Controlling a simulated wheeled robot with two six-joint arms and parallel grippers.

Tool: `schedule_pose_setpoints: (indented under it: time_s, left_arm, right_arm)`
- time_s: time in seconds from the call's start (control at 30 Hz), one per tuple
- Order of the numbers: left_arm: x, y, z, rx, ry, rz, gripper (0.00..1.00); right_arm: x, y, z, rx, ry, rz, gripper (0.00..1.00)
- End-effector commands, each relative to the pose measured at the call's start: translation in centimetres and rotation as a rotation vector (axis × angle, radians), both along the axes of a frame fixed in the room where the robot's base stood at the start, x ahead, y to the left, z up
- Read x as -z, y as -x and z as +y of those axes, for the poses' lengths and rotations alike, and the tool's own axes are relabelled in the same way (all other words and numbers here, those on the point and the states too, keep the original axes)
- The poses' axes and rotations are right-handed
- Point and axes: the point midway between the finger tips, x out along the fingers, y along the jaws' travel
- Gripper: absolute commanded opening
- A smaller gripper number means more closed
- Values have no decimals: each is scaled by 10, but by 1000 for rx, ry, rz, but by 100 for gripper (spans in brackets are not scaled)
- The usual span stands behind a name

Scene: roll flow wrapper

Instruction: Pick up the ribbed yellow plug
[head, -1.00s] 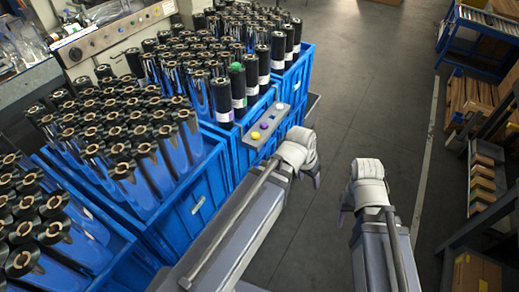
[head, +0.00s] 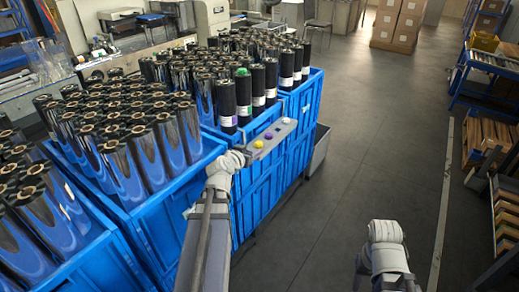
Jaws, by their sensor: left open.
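The yellow plug (head: 258,144) sits at the near end of a narrow grey tray (head: 277,131) on the side of the blue crates. It is small here, and its ribs cannot be made out. A purple plug (head: 268,135) and a whitish plug (head: 286,121) sit farther along the same tray. My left gripper (head: 246,157) is open, just left of and nearer than the yellow plug; I cannot tell whether it touches the tray. My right gripper (head: 360,268) is low at the right over the floor, away from the tray, its fingers partly hidden and their opening unclear.
Blue crates (head: 187,194) full of upright dark rolls (head: 150,160) line the left side, close to my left arm. One roll has a green top (head: 242,72). The grey floor (head: 350,130) at the right is open. Shelving (head: 505,215) stands at the right edge.

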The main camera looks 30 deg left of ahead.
Motion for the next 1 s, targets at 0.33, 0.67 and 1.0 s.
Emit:
schedule_pose_setpoints:
  time_s: [0.33, 0.67, 1.0]
  left_arm:
    - [8, -22, 3, 2, 0, 2, 62]
    - [17, -60, 12, 3, 1, 2, 62]
    - [21, -71, 13, 2, 1, 2, 62]
  right_arm:
    - [8, 0, 0, 0, 0, 0, 50]
    - [17, 0, 0, 0, 0, 0, 50]
    - [21, 0, 0, 0, 0, 0, 50]
